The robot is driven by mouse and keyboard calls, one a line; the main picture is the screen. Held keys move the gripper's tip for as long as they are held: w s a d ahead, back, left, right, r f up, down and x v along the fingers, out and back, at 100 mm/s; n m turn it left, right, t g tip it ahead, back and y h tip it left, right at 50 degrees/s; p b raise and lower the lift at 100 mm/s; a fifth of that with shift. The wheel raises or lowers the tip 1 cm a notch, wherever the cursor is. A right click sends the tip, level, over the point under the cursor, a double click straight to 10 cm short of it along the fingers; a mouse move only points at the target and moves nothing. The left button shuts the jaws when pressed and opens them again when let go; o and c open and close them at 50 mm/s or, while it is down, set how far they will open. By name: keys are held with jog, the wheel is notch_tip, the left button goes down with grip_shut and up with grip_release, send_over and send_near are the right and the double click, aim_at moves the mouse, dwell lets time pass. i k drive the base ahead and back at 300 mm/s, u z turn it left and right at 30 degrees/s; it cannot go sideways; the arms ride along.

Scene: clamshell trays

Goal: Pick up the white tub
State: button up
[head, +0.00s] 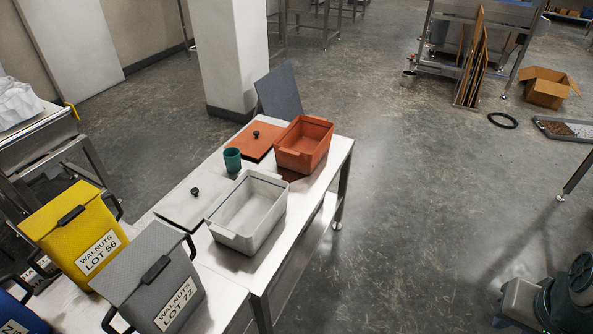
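The white tub (236,240) is an open, empty rectangular container. It stands upright on a long light-topped table (278,236), near the table's right edge. A flat white lid (181,209) with a black knob lies on the table just left of it. My gripper does not show in the head view. Nothing is seen touching the tub from above.
An orange tub (318,151) and an orange lid (252,147) lie behind the white tub, with a green cup (233,161) nearby. Grey (137,270) and yellow (66,229) walnut bins stand at the front left.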

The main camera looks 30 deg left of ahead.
aim_at(246, 214)
jog(key=u, duration=0.7)
jog(key=i, duration=1.25)
jog(key=u, duration=0.85)
